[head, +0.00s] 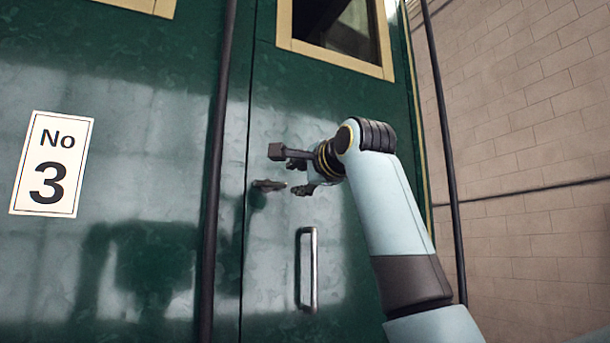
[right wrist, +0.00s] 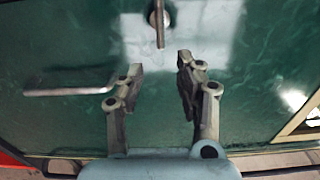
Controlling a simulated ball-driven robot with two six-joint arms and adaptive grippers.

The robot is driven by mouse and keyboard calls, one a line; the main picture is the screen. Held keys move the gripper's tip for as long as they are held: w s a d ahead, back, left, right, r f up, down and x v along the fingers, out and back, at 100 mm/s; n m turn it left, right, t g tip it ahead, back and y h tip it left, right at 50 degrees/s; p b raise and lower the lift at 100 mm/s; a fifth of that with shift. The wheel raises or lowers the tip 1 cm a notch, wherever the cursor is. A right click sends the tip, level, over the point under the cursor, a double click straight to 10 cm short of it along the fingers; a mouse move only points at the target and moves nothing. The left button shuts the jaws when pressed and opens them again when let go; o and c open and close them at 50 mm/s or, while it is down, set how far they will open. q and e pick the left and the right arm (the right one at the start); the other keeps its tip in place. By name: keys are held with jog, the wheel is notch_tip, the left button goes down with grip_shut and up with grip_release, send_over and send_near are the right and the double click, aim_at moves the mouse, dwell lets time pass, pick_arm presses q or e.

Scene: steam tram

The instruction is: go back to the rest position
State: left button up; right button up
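My right gripper (head: 291,174) is in front of the green tram door (head: 285,110), close to a small dark door handle (head: 268,185). In the right wrist view my right gripper (right wrist: 158,75) has its two fingers spread wide with nothing between them. The door handle (right wrist: 159,28) shows there just beyond the fingertips, apart from them. A pale vertical grab handle (head: 314,270) is on the door below the gripper, and it also shows in the right wrist view (right wrist: 70,91). The door looks closed. My left gripper is in neither view.
Dark vertical poles stand left (head: 214,170) and right (head: 447,150) of the door. A white "No 3" plate (head: 52,164) is on the green side at the left. A window with a yellow frame (head: 335,57) is above. A pale block wall (head: 530,130) is at the right.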

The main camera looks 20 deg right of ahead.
jog(key=s, duration=0.2)
jog(key=shift+s, duration=0.3)
